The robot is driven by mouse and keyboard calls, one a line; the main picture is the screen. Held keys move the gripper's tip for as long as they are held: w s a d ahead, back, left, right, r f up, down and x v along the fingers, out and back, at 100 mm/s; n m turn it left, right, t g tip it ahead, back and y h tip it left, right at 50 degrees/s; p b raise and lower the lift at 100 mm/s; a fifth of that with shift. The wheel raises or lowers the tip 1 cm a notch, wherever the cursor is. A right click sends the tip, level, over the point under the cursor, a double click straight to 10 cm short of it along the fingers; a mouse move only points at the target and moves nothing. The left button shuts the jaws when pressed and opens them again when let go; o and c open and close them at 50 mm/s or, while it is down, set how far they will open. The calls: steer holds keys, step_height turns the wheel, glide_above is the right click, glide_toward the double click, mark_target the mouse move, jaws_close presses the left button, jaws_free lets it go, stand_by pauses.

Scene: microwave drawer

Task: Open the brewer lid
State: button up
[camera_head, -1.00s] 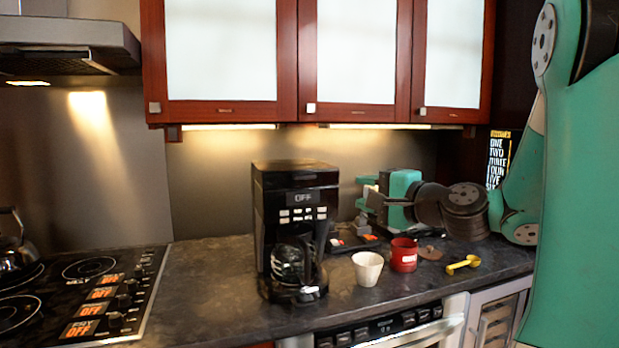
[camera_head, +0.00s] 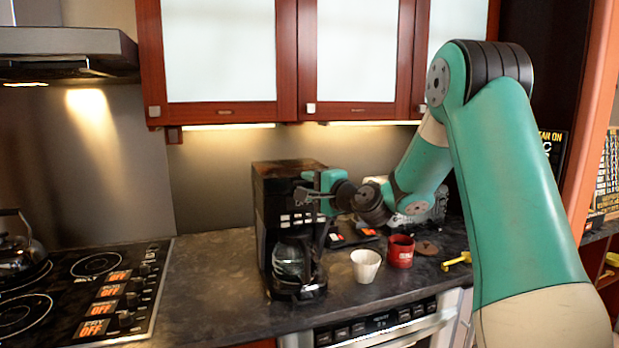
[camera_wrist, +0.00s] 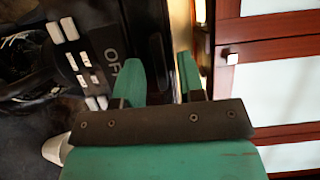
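The black brewer (camera_head: 288,225) stands upright on the counter in the head view, with its glass carafe (camera_head: 290,262) in its lower bay. Its lid, the top surface (camera_head: 285,166), looks shut. In the wrist view the brewer's front panel (camera_wrist: 112,45) with "OFF" and light buttons lies sideways. My gripper (camera_head: 304,187) is at the upper right front of the brewer, just below the top edge. In the wrist view its two green fingers (camera_wrist: 162,78) are apart with a gap and nothing held between them. I cannot tell whether a finger touches the brewer.
A white cup (camera_head: 366,266), a red mug (camera_head: 400,251) and a yellow scoop (camera_head: 457,260) are on the counter right of the brewer. Wall cabinets (camera_head: 225,112) hang above. A stove (camera_head: 90,290) is at left. Bare counter (camera_head: 210,275) lies between stove and brewer.

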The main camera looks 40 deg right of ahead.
steer(key=shift+w, duration=0.3)
jaws_close()
